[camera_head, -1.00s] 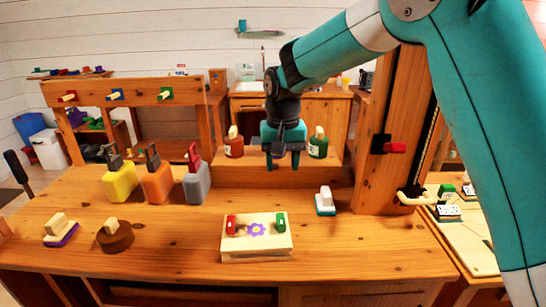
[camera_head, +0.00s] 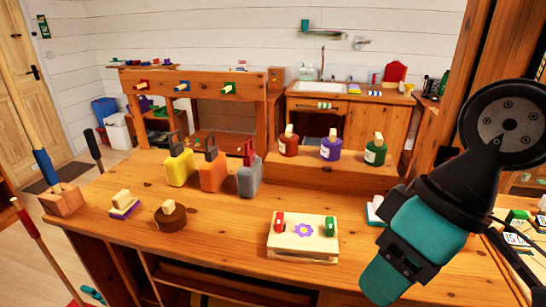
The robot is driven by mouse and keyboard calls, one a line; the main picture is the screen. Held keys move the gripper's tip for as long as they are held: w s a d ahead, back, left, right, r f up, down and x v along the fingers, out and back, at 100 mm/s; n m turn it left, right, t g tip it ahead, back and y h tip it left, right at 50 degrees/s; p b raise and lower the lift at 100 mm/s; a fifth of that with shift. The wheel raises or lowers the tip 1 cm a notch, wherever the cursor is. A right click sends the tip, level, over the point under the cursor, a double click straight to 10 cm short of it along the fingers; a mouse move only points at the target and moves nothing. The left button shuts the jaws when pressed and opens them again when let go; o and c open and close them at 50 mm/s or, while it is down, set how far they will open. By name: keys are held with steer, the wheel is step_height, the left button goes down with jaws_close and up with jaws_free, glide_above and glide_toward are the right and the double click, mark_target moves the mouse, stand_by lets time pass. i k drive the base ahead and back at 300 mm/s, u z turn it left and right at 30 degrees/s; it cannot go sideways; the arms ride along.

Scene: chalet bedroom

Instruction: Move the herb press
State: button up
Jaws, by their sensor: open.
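The herb press (camera_head: 302,248) is most likely the pale wooden block with a purple flower on top, a red clamp at its left and a green clamp at its right. It lies flat near the front of the wooden workbench (camera_head: 210,245). My gripper (camera_head: 384,284) is to the right of the press, pointing down and to the left. Its teal fingers show side on, apart from the press in the picture. It is open, with nothing seen in it. The gap between the fingers is hidden.
A brown round block (camera_head: 170,218) and a purple-based block (camera_head: 124,206) stand at the left. Yellow (camera_head: 179,169), orange (camera_head: 212,175) and grey (camera_head: 249,181) blocks stand behind. Several jars stand on the raised shelf (camera_head: 350,172). A white-and-teal block (camera_head: 376,211) is partly hidden by my arm.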

mark_target(303, 240)
steer(key=u, duration=1.8)
steer(key=i, duration=1.05)
steer(key=z, duration=2.4)
